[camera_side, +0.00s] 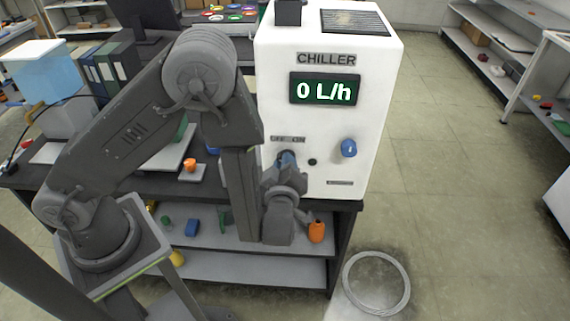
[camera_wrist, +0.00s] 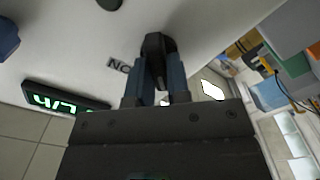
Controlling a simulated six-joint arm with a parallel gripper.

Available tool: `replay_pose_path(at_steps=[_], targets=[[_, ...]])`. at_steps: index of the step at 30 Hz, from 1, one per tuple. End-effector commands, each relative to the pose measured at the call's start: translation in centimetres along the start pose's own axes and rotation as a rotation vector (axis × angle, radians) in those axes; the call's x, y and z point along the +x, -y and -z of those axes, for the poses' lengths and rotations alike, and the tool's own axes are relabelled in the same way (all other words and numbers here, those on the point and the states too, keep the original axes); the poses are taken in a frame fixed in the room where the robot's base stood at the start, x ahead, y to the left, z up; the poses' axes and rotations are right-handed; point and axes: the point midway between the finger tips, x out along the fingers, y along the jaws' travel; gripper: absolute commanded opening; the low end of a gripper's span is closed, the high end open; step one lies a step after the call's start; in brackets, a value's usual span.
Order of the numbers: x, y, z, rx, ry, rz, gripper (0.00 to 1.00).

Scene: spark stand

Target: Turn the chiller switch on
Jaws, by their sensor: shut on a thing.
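The white chiller (camera_side: 330,120) stands on the bench, and its display (camera_side: 325,90) reads 0 L/h. A switch label (camera_side: 288,139) sits low on its front. My gripper (camera_side: 287,160) is at the front panel just below this label. In the wrist view, the blue fingers of my gripper (camera_wrist: 158,78) are shut on the black chiller switch (camera_wrist: 155,46), one finger on each side. The label end beside the switch appears inverted and reads ON. In the side view my gripper hides the switch, and its exact angle is hard to tell.
A blue knob (camera_side: 349,148) and a small black part (camera_side: 312,162) are to the right of my gripper on the same panel. An orange object (camera_side: 317,232) is on the shelf below. The floor to the right is clear around a coiled ring (camera_side: 376,282).

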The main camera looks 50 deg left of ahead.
Motion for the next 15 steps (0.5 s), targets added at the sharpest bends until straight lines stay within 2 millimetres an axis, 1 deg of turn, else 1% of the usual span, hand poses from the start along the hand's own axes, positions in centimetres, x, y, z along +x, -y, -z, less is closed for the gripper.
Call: replay_pose_path(at_steps=[8,15], targets=[[-0.01,-0.02,0.01,0.042,0.000,0.000,0.00],[-0.02,-0.10,0.00,0.185,0.000,0.000,0.00]])
